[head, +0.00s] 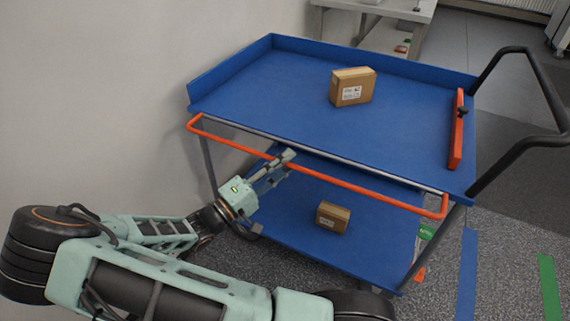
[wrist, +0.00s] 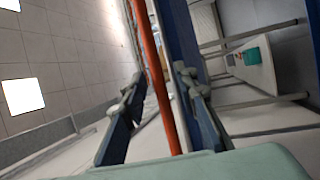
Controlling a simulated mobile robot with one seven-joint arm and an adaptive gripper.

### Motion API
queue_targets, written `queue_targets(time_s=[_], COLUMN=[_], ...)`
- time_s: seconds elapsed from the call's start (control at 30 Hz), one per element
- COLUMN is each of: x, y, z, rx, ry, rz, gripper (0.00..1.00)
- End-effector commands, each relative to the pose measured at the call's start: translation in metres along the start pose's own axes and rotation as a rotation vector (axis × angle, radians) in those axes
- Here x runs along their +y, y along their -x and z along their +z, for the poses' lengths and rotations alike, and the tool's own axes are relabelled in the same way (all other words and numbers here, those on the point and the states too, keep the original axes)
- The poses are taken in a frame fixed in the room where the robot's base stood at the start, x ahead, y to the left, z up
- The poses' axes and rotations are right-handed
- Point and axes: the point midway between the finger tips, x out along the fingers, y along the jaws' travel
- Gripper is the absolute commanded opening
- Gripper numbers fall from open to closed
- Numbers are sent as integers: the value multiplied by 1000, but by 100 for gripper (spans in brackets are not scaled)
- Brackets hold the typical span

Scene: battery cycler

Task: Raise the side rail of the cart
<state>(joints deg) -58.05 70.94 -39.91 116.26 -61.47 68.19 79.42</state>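The side rail (head: 320,170) is an orange bar hanging along the near side of the blue cart (head: 260,95), below the level of its top deck. My gripper (head: 282,168) is at the left half of the rail, close to it, reaching up from below. In the wrist view the orange rail (wrist: 158,75) runs between the two fingers of my gripper (wrist: 160,85). The fingers are open, with a gap visible on each side of the rail. In the head view the rail crosses in front of or near the fingertips; exact depth is unclear.
A cardboard box (head: 352,87) stands on the top deck and a smaller box (head: 333,216) on the lower shelf. A red-orange bar (head: 457,130) stands at the deck's right end, near the black push handle (head: 530,70). A wall (head: 100,90) is close on the left.

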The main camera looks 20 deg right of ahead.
Motion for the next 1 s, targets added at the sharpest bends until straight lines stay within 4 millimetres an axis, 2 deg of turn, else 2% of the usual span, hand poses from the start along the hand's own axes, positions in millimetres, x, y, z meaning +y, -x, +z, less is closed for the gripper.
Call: queue_targets(time_s=[0.23,0.5,1.0], x=[0,0,2], y=[-1,-1,1], z=[0,0,-1], rx=[-1,-1,0], ry=[0,0,3], rz=[0,0,-7], gripper=[27,0,0])
